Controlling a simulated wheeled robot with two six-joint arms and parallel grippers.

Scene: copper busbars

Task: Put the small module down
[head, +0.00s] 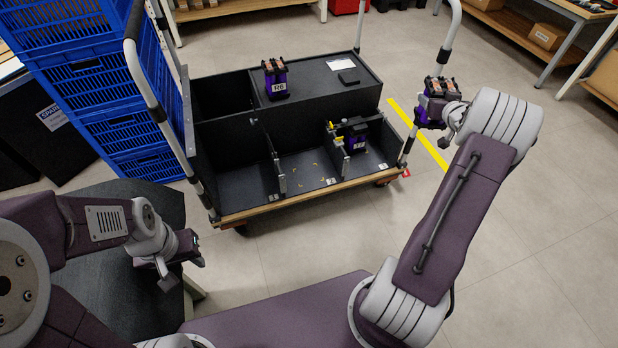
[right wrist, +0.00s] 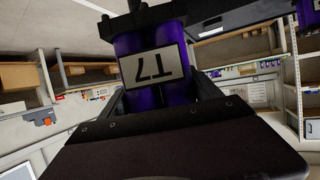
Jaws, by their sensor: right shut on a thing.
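A small purple module (head: 434,108) with a dark top and copper-coloured pieces is held in the air to the right of the cart. In the right wrist view the module (right wrist: 150,65) carries a white label reading T7, upside down in the picture. My right gripper (head: 446,112) is shut on it; the fingers are largely hidden in the head view. My left gripper (head: 182,268) is low at the left, empty, with its fingertips apart. The cart (head: 225,140) has a front row of compartments with small numbered tags.
A purple module labelled R6 (head: 276,84) stands on the cart's upper part. Another purple module (head: 355,138) sits in the right front compartment beside a clamp. The middle front compartment (head: 308,170) looks empty. Blue crates (head: 105,95) are stacked left; upright handles rise at the cart's corners.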

